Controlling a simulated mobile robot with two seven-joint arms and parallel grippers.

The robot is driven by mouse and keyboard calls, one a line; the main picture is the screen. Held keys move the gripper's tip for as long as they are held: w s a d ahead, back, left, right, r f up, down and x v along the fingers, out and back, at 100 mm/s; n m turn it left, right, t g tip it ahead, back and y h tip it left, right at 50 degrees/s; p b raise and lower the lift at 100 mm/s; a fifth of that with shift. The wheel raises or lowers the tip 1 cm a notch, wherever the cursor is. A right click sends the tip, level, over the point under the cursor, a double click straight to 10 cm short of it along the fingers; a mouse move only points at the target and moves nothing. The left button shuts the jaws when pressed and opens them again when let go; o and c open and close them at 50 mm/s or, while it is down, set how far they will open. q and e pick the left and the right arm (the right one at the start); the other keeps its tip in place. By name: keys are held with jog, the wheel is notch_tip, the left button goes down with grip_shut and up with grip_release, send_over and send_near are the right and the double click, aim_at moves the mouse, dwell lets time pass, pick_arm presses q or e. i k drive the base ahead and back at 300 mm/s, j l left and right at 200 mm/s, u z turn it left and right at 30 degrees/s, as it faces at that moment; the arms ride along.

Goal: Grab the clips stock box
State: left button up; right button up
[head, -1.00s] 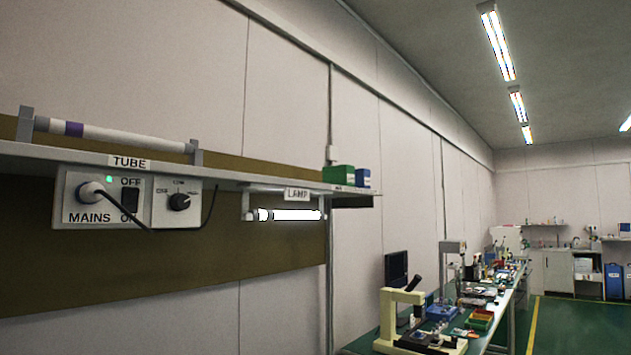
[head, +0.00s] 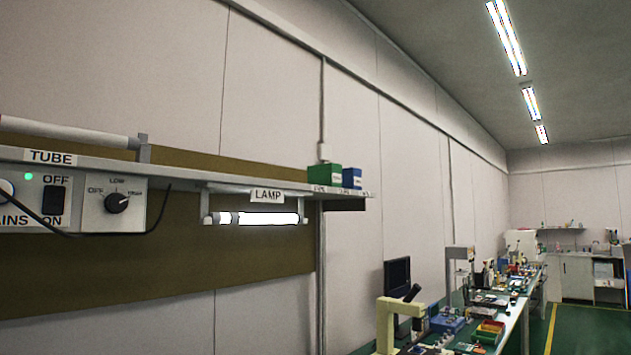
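A green box (head: 324,175) and a smaller blue box (head: 352,178) stand side by side at the far right end of the wall shelf (head: 185,172). Both carry labels too small to read, so I cannot tell which is the clips stock box. Small labels also run along the shelf edge below them. Neither of my grippers shows in the head view.
Under the shelf are a lit lamp (head: 268,218), a switch panel (head: 115,206) and a hanging cable. A workbench with a cream microscope (head: 386,325), a monitor (head: 397,279) and coloured trays (head: 488,331) runs along the wall. Green floor (head: 590,335) is open at the right.

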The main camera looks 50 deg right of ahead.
aim_at(329, 175)
jog(key=l+u, duration=0.15)
jog(key=l, duration=0.3)
jog(key=k+l+u, duration=0.1)
jog(key=l, duration=0.3)
jog(key=k+l, duration=0.1)
jog(key=l, duration=0.35)
jog(key=k+l, duration=0.1)
jog(key=l, duration=0.35)
jog(key=k+l+u, duration=0.1)
jog(key=l, duration=0.35)
jog(key=k+l, duration=0.1)
jog(key=l, duration=0.3)
